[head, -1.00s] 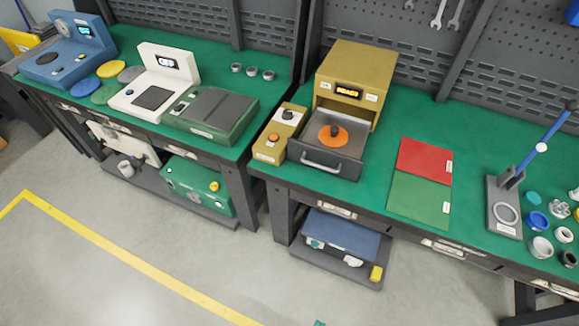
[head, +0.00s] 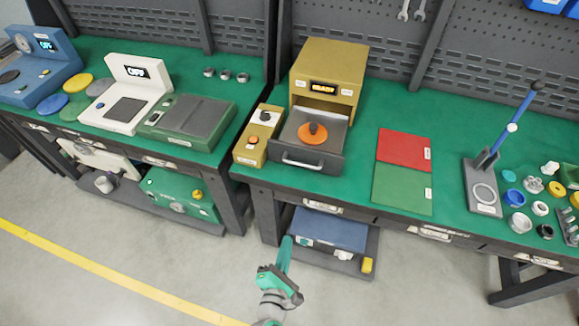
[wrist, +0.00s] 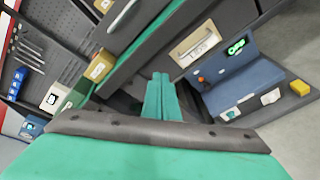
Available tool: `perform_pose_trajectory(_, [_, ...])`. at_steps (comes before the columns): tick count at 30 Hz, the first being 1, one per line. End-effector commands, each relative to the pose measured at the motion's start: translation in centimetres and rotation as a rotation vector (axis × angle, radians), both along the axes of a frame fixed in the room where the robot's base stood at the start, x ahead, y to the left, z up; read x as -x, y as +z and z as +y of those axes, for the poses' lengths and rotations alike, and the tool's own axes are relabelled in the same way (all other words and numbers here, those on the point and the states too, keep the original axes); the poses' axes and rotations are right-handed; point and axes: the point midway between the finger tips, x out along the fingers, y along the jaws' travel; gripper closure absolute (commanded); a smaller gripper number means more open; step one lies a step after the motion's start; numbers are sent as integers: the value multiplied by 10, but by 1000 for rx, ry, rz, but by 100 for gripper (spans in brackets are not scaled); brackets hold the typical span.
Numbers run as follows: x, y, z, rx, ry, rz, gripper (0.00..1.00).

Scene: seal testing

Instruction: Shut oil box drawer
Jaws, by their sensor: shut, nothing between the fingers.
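The oil box (head: 329,67) is a gold cabinet with a lit display, on the green-topped bench in the head view. Its grey drawer (head: 336,161) is pulled out toward the front edge, with a handle (head: 302,165) on its face. An orange disc (head: 311,138) with a dark knob sits in the drawer. My gripper (head: 287,241) is low in front of the bench, below the drawer and apart from it. Its green fingers are together and empty; they also show in the wrist view (wrist: 159,78).
A gold control box (head: 257,136) stands left of the drawer. Red (head: 404,147) and green (head: 402,188) mats lie to the right. A blue device (head: 329,230) sits on the shelf under the bench, near my gripper; it also shows in the wrist view (wrist: 238,85). The floor in front is clear.

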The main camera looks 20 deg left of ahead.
Motion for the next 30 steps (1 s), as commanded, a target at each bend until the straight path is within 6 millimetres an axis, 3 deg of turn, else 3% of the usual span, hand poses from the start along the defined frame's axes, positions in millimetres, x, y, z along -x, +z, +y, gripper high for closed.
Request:
perform_pose_trajectory(1, [-19,8,11,129,20,-40,100])
perform_pose_trajectory(6, [-66,37,37,555,34,-145,100])
perform_pose_trajectory(12, [-92,64,54,839,11,-213,100])
perform_pose_trajectory(20, [-113,71,57,908,-1,-227,100])
perform_pose_trajectory(30, [-174,71,55,903,0,-227,100])
